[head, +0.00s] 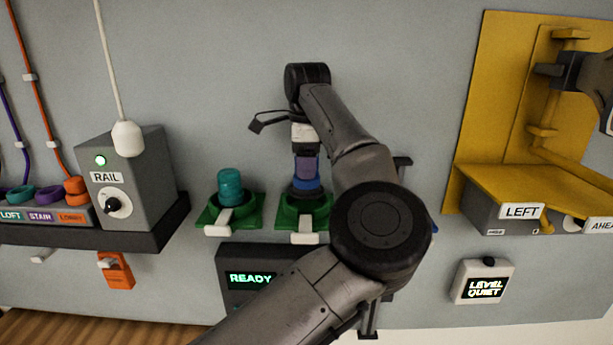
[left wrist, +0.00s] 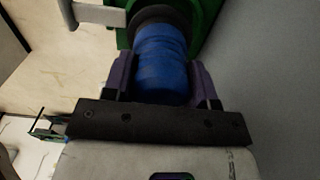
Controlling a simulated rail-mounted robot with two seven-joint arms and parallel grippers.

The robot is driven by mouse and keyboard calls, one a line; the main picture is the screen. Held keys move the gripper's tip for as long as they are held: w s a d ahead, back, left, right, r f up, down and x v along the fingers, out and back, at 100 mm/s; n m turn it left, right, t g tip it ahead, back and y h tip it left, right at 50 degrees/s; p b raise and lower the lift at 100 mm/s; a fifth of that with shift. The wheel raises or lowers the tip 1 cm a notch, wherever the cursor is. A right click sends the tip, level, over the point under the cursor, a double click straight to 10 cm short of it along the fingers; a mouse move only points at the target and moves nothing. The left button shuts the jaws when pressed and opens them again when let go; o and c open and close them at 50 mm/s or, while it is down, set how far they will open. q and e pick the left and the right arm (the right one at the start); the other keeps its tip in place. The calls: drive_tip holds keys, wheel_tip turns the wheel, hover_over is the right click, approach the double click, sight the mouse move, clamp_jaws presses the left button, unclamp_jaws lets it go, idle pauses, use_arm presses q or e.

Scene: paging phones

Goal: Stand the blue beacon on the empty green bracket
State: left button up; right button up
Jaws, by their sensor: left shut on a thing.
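The blue beacon (head: 307,184) is upright with a dark base, at the middle green bracket (head: 290,222). My left gripper (head: 306,166) is above that bracket, its purple fingers shut on the beacon. In the left wrist view, the beacon's blue body (left wrist: 163,62) is between the two fingers (left wrist: 162,82). Its dark base is close against the green bracket (left wrist: 205,15); whether it rests fully on it I cannot tell. A teal beacon (head: 230,187) stands on the left green bracket (head: 211,213). My right gripper's fingers are not seen.
A grey RAIL box (head: 152,190) stands on a dark shelf at left, with a white cord hanging by it. A READY display (head: 236,263) is below the brackets. A yellow panel with a ledge (head: 530,180) is at right. My left arm hides the area right of the middle bracket.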

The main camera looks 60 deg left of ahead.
sight(306, 181)
use_arm(q)
drive_tip(key=shift+w+a+f, duration=0.1)
drive_tip(key=shift+a+f, duration=0.1)
drive_tip(key=shift+f, duration=0.05)
drive_tip(key=shift+f+p, duration=0.7)
drive_tip(key=shift+f, duration=1.15)
drive_tip(key=shift+f, duration=0.15)
drive_tip(key=o, duration=1.2)
drive_tip(key=shift+r+b, duration=0.4)
drive_tip(key=shift+r, duration=5.75)
